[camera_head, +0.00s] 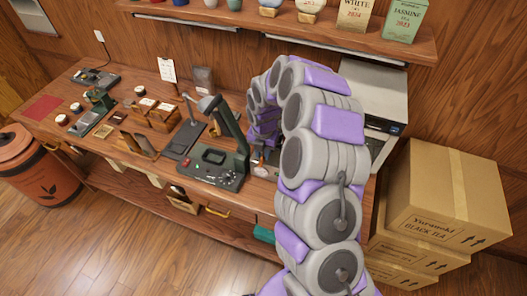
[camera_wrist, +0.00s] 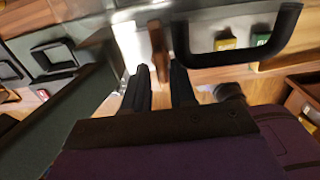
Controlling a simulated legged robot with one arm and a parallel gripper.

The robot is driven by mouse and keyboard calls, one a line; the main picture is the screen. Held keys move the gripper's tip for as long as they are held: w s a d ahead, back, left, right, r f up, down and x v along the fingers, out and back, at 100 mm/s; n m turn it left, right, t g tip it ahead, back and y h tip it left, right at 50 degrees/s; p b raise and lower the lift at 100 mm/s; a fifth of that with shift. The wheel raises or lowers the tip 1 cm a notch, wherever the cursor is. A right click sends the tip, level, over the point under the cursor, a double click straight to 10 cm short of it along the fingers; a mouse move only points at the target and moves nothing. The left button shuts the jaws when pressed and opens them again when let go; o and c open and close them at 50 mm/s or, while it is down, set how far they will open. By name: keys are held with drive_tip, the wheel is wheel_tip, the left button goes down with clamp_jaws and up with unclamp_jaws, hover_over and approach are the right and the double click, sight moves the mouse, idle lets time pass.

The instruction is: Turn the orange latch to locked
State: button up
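In the wrist view, a brown-orange upright piece (camera_wrist: 158,48), which looks like the latch, stands just beyond my fingertips, in line with the gap between them. It is blurred, and I cannot tell which way it is turned. My gripper (camera_wrist: 160,82) has its two dark fingers apart with nothing clearly between them. In the head view my own arm covers most of the gripper and the latch area. A dark green machine (camera_head: 212,176) with an upright arm stands on the bench just left of my arm.
The wooden bench (camera_head: 140,186) holds several tools and wooden holders to the left. A black curved handle (camera_wrist: 245,55) lies ahead right in the wrist view. A grey-white machine (camera_head: 374,95) stands behind my arm. Cardboard boxes (camera_head: 445,200) are stacked at the right.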

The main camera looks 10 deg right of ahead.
drive_tip(key=shift+o, duration=1)
wheel_tip(320, 180, up, 17)
drive_tip(key=shift+r+p, duration=0.15)
drive_tip(key=shift+p, duration=0.15)
drive_tip(key=shift+a, duration=0.1)
drive_tip(key=s+a+r+m+b, duration=0.25)
drive_tip(key=s+m+b, duration=0.25)
drive_tip(key=s+m, duration=1.1)
drive_tip(key=s+d+f+m+g+b, duration=0.1)
drive_tip(key=s+f+m, duration=0.1)
drive_tip(key=s+m, duration=0.4)
drive_tip(key=s+d+f+m+b, duration=0.2)
drive_tip(key=s+m, duration=0.5)
drive_tip(key=s, duration=1)
drive_tip(key=shift+s+f+g, duration=0.3)
drive_tip(key=shift+f+g, duration=0.1)
drive_tip(key=shift+f, duration=0.25)
